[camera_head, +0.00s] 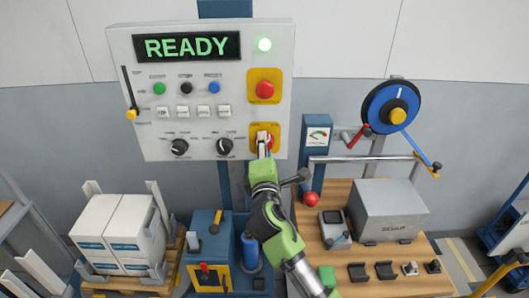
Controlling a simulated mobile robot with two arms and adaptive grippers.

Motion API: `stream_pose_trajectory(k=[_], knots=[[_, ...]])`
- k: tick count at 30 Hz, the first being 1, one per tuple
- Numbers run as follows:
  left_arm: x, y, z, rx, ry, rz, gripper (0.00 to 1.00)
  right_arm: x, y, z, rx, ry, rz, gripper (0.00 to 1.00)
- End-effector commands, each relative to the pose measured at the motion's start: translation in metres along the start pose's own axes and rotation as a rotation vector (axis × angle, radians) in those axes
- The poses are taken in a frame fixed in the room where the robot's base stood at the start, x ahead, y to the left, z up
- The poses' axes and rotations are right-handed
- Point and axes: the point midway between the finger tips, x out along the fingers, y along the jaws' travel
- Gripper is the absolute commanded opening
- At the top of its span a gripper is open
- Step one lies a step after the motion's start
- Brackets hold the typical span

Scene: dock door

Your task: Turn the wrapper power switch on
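Whether the fingers touch or hold the handle cannot be told. The switch handle's exact angle is partly hidden. My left gripper is not in view.
A red button on a yellow plate (265,88) is just above the switch. Black knobs (224,146), white switches and coloured buttons lie to the left. Below are wrapped boxes (112,225), a blue unit (207,245) and a wooden bench (400,284) with a grey case (386,211).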

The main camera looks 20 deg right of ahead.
Motion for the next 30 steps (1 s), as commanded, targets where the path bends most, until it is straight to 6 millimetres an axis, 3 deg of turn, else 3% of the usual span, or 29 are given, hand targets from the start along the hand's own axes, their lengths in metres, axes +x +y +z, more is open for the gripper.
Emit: stream_pose_trajectory(k=[12, 29, 30], knots=[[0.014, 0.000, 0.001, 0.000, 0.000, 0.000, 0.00, 0.000, -0.001, 0.000, 0.205, -0.001, -0.001, 0.11], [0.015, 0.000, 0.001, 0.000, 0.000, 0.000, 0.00, 0.000, 0.000, 0.000, 0.239, 0.000, -0.001, 0.11], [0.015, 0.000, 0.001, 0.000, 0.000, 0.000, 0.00, 0.000, 0.000, 0.000, 0.239, 0.000, -0.001, 0.35]])
